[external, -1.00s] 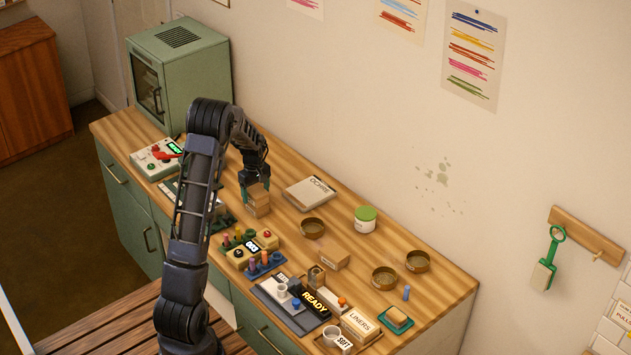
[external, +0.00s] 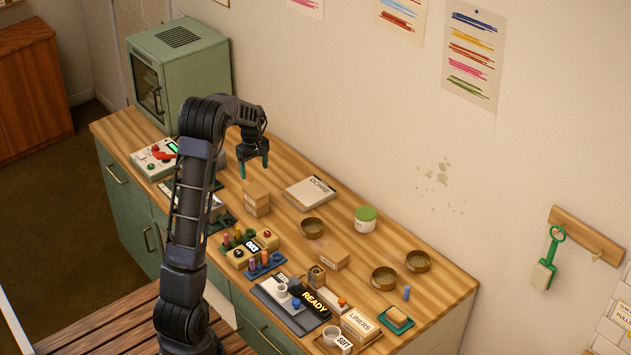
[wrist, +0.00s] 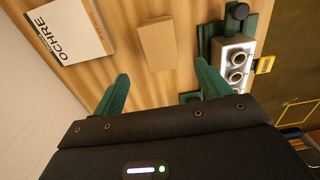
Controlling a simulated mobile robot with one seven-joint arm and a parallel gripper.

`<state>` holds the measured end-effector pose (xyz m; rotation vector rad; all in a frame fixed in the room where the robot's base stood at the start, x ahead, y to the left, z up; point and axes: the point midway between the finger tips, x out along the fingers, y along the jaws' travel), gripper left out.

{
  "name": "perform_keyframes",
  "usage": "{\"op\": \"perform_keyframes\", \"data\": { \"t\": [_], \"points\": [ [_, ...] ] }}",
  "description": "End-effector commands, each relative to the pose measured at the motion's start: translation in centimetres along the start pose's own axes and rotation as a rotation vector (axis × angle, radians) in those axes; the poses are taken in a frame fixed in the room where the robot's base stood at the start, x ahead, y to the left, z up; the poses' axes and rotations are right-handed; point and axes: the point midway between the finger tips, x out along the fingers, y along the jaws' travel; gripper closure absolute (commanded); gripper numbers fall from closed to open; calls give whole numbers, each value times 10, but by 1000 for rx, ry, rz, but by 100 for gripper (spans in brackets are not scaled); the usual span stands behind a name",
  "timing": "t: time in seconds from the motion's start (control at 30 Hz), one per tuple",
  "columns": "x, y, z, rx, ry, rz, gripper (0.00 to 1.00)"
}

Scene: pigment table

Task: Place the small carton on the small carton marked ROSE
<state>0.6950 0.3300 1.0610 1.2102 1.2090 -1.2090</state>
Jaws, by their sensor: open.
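Two small brown cartons form a stack on the table, the upper carton (external: 257,192) resting on the lower carton (external: 257,209). The upper carton sits slightly askew on the lower one. Its plain top (wrist: 170,43) shows in the wrist view and hides the lower carton there. I cannot read a ROSE mark on either. My gripper (external: 254,168) has green fingers, is open and empty, and is above and apart from the stack. In the wrist view the open fingers (wrist: 162,90) stand wide apart, short of the carton.
A white OCHRE box (external: 310,193) lies to the right of the stack. A grey block with round holes (wrist: 234,62) sits beside it in the wrist view. Another small carton (external: 334,257), brown bowls (external: 313,227) and a green-lidded jar (external: 365,219) stand further right. A green oven (external: 180,72) stands behind left.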

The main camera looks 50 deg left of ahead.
Motion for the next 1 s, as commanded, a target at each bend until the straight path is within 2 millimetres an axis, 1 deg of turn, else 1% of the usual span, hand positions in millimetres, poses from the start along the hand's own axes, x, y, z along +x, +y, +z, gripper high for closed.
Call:
{"op": "perform_keyframes", "data": {
  "t": [0.1,0.33,0.47,0.57,0.73,0.8,0.87,0.9,0.97,1.0],
  "points": [
    [-9,0,0,0,0,0,24],
    [-12,0,0,1,0,0,24],
    [-22,-1,11,28,2,9,24],
    [-40,-4,34,87,7,26,24],
    [-81,-18,90,242,21,67,24],
    [-96,-26,114,308,27,83,24],
    [-108,-34,134,365,34,97,24],
    [-116,-40,147,404,38,105,24],
    [-127,-50,166,461,46,119,24],
    [-134,-56,178,500,52,128,24]
  ]
}}
